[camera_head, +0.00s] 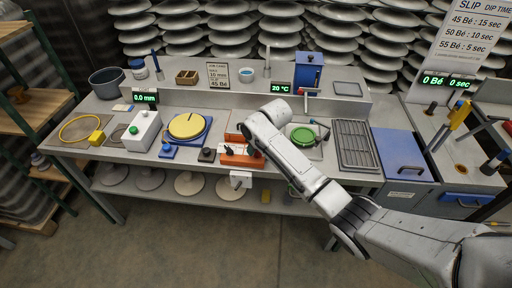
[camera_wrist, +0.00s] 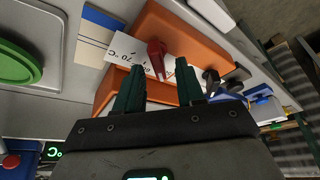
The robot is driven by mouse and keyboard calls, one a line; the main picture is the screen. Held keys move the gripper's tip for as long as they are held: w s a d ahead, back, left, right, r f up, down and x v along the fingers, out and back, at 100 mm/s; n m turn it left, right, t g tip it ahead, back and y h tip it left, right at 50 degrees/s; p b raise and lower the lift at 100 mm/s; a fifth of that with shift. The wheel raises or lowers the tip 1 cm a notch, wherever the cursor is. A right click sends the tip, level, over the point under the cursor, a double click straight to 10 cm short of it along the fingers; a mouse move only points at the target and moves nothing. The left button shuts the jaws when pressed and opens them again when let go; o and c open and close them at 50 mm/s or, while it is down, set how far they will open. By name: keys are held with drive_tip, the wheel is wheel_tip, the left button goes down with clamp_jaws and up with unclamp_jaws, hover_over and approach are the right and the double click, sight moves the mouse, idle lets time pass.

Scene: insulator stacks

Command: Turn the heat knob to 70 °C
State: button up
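The heat knob (camera_wrist: 157,50) is a red pointer on a white dial plate (camera_wrist: 127,47), fixed to an orange box (camera_wrist: 198,38). The "70 °C" mark shows on the plate to the left of the knob in the wrist view; other marks are partly hidden by my fingers. My gripper (camera_wrist: 158,68) is open, its two dark green fingers apart. The knob shows between and just beyond the fingertips; I cannot tell if either touches it. In the head view the orange box (camera_head: 236,158) is partly covered by my arm. A green display (camera_head: 281,87) reads 20 °C.
A green round lid (camera_head: 303,136) lies right of the orange box. A yellow disc on a blue base (camera_head: 188,126) and a white box with a green button (camera_head: 142,130) stand left. A slatted grey rack (camera_head: 355,146) is further right.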

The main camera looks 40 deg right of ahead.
drive_tip(key=shift+f, duration=0.2)
clamp_jaws()
idle(0.3)
